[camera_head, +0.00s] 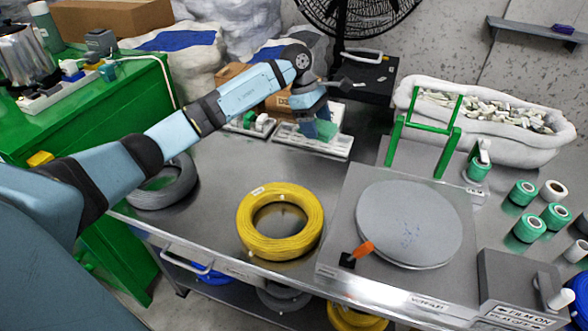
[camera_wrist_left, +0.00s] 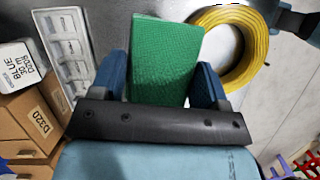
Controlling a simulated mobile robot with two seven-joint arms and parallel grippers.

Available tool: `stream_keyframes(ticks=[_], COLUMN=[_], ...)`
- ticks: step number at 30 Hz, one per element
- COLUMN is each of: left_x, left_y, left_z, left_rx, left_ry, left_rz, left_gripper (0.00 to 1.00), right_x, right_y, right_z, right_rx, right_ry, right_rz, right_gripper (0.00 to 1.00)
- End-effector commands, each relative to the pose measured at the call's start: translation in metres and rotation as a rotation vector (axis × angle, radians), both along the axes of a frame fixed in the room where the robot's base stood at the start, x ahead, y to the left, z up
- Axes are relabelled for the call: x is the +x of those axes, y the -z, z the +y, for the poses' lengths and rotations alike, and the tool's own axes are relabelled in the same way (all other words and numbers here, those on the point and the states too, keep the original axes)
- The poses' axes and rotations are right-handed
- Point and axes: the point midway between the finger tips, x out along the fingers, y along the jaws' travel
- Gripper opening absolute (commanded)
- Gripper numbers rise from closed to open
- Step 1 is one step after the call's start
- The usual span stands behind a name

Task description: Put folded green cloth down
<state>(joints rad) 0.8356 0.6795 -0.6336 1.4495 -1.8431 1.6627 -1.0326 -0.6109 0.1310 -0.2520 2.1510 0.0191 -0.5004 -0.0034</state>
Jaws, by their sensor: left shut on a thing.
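The folded green cloth (camera_wrist_left: 165,62) is held between the two blue fingers of my left gripper (camera_wrist_left: 160,85) in the left wrist view. In the head view my left gripper (camera_head: 316,128) reaches to the back of the metal table, and the cloth (camera_head: 327,129) shows between and beside its fingers. The cloth is close over or at a pale tray (camera_head: 335,147); I cannot tell whether it touches it. My right gripper is not in view.
A yellow cable coil (camera_head: 248,233) and a grey coil (camera_head: 160,197) lie on the metal table (camera_head: 215,165). A round plate machine (camera_head: 408,225) with a green frame stands right. Cardboard boxes (camera_wrist_left: 22,118) are behind the tray. The table's middle has free room.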

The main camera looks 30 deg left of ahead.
Motion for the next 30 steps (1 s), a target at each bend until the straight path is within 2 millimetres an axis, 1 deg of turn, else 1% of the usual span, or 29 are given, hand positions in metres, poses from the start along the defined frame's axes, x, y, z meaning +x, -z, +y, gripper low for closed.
stream_keyframes(ticks=[1,3,6,9,12,14,17,20,24,26,27,30], left_x=[0.005,0.013,0.021,0.026,0.029,0.029,0.03,0.029,0.029,0.029,0.029,0.029], left_y=[0.003,0.002,0.0,-0.001,-0.002,0.0,0.015,0.04,0.079,0.094,0.105,0.128], left_z=[0.015,0.035,0.06,0.079,0.091,0.095,0.097,0.097,0.096,0.096,0.096,0.096], left_rx=[0.0,0.001,0.0,0.001,0.002,0.002,0.002,0.002,0.002,0.0,0.001,0.0], left_ry=[-0.15,-0.361,-0.613,-0.795,-0.906,-0.941,-0.962,-0.963,-0.962,-0.961,-0.961,-0.96], left_rz=[0.0,-0.001,-0.002,-0.001,0.001,0.003,0.005,0.009,0.009,0.009,0.009,0.008], left_gripper=[0.49,0.49,0.49,0.49,0.49,0.49,0.49,0.49,0.49,0.49,0.49,0.49], right_x=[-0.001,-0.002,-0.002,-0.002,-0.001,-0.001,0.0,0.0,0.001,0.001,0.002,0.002], right_y=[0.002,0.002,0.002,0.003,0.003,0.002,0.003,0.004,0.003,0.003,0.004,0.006], right_z=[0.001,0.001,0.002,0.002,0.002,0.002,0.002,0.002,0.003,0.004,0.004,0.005], right_rx=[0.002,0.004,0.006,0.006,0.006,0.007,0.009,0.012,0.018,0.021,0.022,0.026], right_ry=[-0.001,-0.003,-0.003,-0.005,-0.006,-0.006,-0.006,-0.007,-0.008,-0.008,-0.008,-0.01], right_rz=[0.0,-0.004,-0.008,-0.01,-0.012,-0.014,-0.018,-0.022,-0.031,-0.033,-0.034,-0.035], right_gripper=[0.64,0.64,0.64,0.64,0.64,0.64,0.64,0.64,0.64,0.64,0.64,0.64])
